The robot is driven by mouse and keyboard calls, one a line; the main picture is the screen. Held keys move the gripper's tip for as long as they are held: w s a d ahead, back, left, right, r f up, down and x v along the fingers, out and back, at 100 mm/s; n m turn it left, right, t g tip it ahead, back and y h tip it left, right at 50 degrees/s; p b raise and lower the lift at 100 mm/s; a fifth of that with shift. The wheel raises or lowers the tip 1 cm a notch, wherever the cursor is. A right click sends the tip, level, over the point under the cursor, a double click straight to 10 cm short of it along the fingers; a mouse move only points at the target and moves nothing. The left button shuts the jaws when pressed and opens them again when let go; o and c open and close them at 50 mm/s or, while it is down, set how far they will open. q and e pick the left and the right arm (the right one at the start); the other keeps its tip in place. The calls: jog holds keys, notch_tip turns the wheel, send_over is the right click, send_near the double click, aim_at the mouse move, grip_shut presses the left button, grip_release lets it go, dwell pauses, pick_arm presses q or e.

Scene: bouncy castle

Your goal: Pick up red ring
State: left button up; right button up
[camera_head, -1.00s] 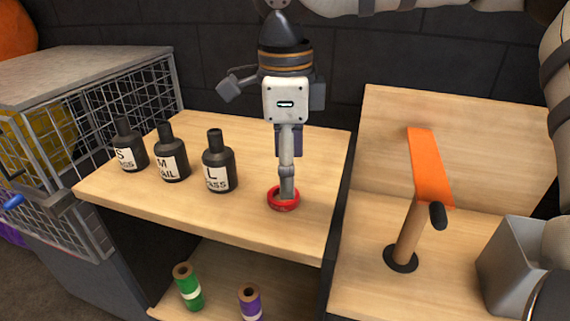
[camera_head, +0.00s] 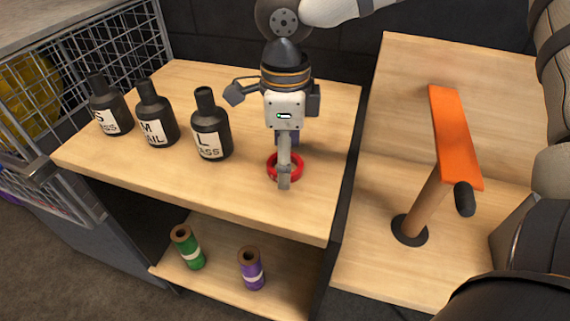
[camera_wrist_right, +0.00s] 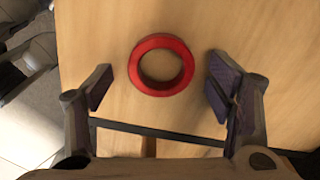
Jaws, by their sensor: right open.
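The red ring (camera_head: 298,168) lies on the upper wooden shelf, near its front right. It also shows flat on the wood in the right wrist view (camera_wrist_right: 135,66). My right gripper (camera_head: 286,163) points down over the ring and is open. In the wrist view its two fingers (camera_wrist_right: 163,88) stand apart on either side of the ring, with wood visible between ring and fingers. The ring sits a little above the line between the fingertips there. In the head view the front finger hides part of the ring. My left gripper is not in view.
Three dark labelled bottles (camera_head: 211,128) stand left of the ring. Green (camera_head: 188,248) and purple (camera_head: 251,270) spools stand on the lower shelf. An orange-topped stand (camera_head: 455,135) is on the right unit. A wire cage (camera_head: 90,45) is at the left.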

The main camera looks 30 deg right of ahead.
jog(key=shift+w+f, duration=0.1)
jog(key=shift+f, duration=0.2)
jog(key=c, duration=1)
jog(key=shift+c, duration=0.2)
